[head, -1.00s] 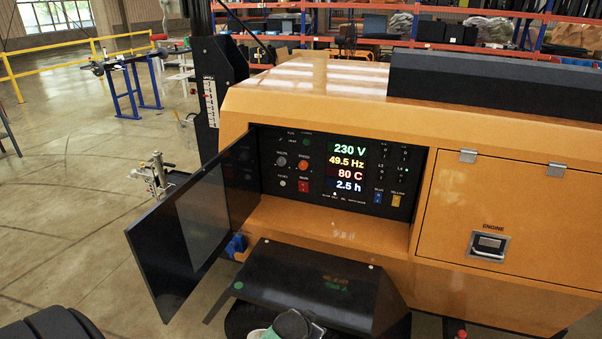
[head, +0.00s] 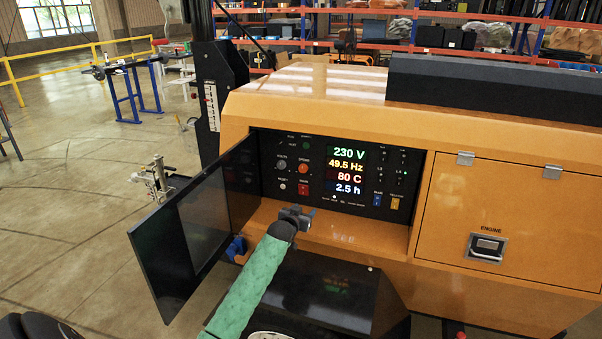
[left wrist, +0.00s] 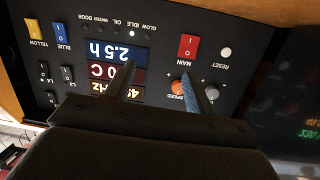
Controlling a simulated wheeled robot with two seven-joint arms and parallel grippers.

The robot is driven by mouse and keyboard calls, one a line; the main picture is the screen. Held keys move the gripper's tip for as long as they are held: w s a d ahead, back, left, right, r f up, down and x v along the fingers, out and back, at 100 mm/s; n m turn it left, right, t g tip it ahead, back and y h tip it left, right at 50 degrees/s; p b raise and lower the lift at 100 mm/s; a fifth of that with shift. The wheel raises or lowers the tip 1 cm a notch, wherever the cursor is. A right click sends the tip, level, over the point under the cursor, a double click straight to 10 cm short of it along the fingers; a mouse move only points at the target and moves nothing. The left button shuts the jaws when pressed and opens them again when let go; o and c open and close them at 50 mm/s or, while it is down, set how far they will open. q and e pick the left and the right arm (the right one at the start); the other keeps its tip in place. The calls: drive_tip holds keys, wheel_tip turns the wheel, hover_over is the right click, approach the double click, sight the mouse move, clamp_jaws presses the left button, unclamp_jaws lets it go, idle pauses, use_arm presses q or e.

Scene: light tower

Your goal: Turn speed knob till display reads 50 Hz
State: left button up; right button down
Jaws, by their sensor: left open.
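The orange speed knob (head: 304,167) is on the black control panel inside the open cabinet. The display (head: 346,165) to its right reads 230 V, 49.5 Hz, 80 C and 2.5 h. My left gripper (head: 296,213) is open and empty, in front of the panel and below the knob in the head view. In the left wrist view, which shows the panel upside down, the speed knob (left wrist: 179,87) appears between the two fingers (left wrist: 160,75), closer to the right-hand one. The fingers do not appear to touch it. My right gripper is not in view.
The dark cabinet door (head: 185,230) stands open to the left of the panel. The red main switch (head: 303,189) sits just below the speed knob, and the volts knob (head: 281,164) is to its left. An orange ledge (head: 350,230) runs below the panel.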

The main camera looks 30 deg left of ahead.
use_arm(q)
drive_tip(key=n+t+y, duration=0.1)
drive_tip(key=t, duration=0.1)
approach(302, 169)
drive_tip(key=shift+y, duration=0.3)
drive_tip(key=p+x, duration=0.2)
drive_tip(key=x, duration=0.4)
drive_tip(key=shift+w+r, duration=0.1)
drive_tip(key=shift+w, duration=0.35)
drive_tip(key=shift+p+x, duration=0.35)
drive_tip(key=shift+x, duration=0.4)
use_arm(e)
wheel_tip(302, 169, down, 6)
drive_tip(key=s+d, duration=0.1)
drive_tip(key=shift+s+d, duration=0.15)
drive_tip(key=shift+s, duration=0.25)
use_arm(q)
drive_tip(key=shift+d, duration=0.1)
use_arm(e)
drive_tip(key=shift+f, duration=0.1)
use_arm(q)
drive_tip(key=c, duration=0.9)
drive_tip(key=shift+c, duration=0.2)
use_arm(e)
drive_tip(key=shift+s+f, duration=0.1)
